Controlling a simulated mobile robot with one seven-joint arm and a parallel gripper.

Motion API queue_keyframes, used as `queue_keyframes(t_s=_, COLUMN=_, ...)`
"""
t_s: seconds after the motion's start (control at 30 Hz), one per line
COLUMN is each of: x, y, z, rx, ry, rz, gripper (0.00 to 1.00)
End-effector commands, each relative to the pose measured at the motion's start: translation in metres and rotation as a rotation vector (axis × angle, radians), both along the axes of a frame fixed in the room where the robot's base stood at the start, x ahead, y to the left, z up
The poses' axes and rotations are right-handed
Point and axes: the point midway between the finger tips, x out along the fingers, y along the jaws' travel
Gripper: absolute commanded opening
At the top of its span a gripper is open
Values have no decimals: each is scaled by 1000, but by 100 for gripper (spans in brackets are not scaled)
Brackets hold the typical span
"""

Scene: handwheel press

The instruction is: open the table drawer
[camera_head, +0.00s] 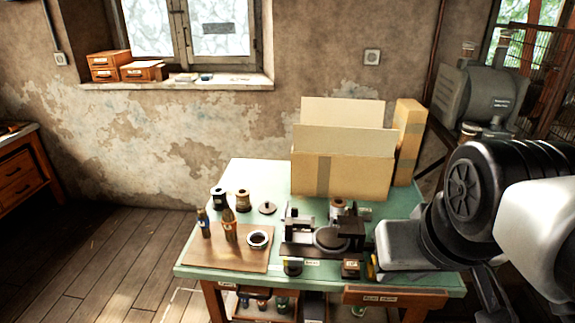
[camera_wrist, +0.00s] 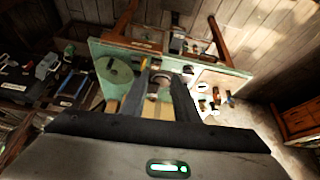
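The green-topped table (camera_head: 245,180) stands in the middle of the head view. Its wooden drawer front (camera_head: 395,297), with pale labels, is under the front edge at the right. It looks shut or nearly so, and I see no handle clearly. The drawer front shows small at the top of the wrist view (camera_wrist: 138,44). My gripper (camera_wrist: 161,76) is over the right part of the table, above and behind the drawer, not touching it. Its two dark fingers are apart, with nothing seen held between them. In the head view its fingertips are hidden or unclear.
A small press with a handwheel (camera_head: 330,238) stands near the front edge. Cardboard boxes (camera_head: 345,175) fill the back right. A brown board (camera_head: 215,255) with bottles is at the left. A grey machine (camera_head: 475,95) stands behind. The floor left of the table is free.

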Motion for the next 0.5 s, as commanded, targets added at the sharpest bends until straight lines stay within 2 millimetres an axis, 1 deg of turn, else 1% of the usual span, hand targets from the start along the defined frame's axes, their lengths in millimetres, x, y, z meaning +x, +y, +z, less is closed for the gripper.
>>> queue_keyframes(t_s=0.03, x=1, y=1, z=-15, rx=-35, ry=34, rz=47, gripper=28)
queue_keyframes(t_s=0.07, x=2, y=1, z=-24, rx=-66, ry=60, rz=91, gripper=28)
queue_keyframes(t_s=0.17, x=6, y=0, z=-68, rx=-232, ry=188, rz=315, gripper=28)
queue_keyframes(t_s=0.2, x=8, y=0, z=-88, rx=-319, ry=251, rz=435, gripper=28)
queue_keyframes(t_s=0.27, x=14, y=0, z=-117, rx=-464, ry=347, rz=637, gripper=28)
queue_keyframes(t_s=0.3, x=19, y=-1, z=-135, rx=-563, ry=411, rz=775, gripper=28)
queue_keyframes(t_s=0.37, x=29, y=1, z=-160, rx=-712, ry=502, rz=981, gripper=28)
queue_keyframes(t_s=0.4, x=36, y=4, z=-175, rx=-814, ry=563, rz=1120, gripper=28)
queue_keyframes(t_s=0.47, x=49, y=10, z=-198, rx=-970, ry=651, rz=1328, gripper=28)
queue_keyframes(t_s=0.5, x=58, y=17, z=-213, rx=-1077, ry=711, rz=1465, gripper=28)
